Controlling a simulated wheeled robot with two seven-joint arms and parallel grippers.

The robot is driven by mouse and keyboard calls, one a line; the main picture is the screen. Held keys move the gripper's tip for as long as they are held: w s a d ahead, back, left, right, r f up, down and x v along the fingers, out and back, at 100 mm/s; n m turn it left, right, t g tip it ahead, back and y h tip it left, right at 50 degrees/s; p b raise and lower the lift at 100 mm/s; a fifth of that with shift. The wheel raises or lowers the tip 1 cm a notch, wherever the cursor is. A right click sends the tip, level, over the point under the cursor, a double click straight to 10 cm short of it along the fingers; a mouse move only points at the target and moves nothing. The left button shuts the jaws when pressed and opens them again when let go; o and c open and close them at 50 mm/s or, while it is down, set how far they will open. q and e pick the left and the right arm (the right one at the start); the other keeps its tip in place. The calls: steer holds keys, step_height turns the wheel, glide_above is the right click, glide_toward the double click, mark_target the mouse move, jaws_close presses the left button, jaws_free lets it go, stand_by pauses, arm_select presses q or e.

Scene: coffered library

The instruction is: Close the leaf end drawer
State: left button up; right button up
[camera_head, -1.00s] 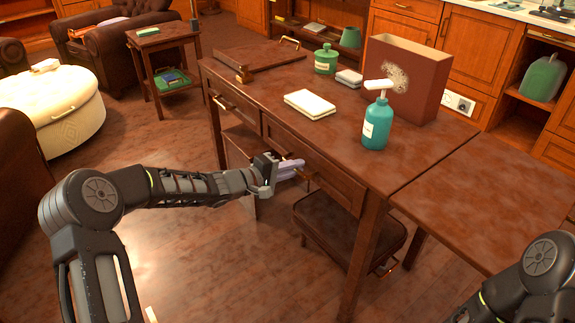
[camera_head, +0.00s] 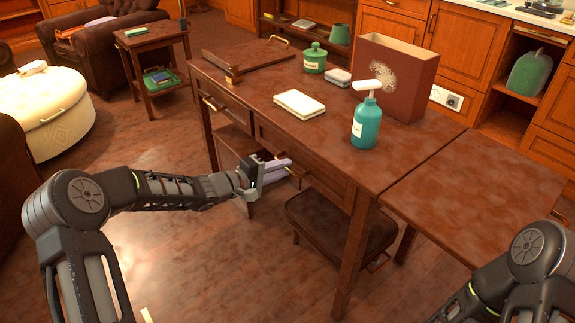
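The brown wooden table (camera_head: 250,97) has two front drawers. The leaf end drawer (camera_head: 325,184) is the one nearer the flat table leaf (camera_head: 480,185) on the right. Its front looks about flush with the table frame, though a small gap cannot be ruled out. My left gripper (camera_head: 277,167) is in front of this drawer's left half, near its brass handle (camera_head: 295,171). The pale fingers partly hide the handle; contact and finger gap cannot be made out. My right arm shows at the lower right, with its gripper out of view.
On the table stand a teal pump bottle (camera_head: 365,125), a white-topped book (camera_head: 300,103), a green jar (camera_head: 314,60) and a reddish-brown box (camera_head: 405,85). A brown stool (camera_head: 335,222) sits under the table. Open floor (camera_head: 200,250) lies in front.

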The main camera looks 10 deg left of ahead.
arm_select(q)
steer(key=p+v, duration=0.1)
steer(key=v, duration=0.4)
steer(key=shift+s+a, duration=0.1)
steer(key=shift+a, duration=0.05)
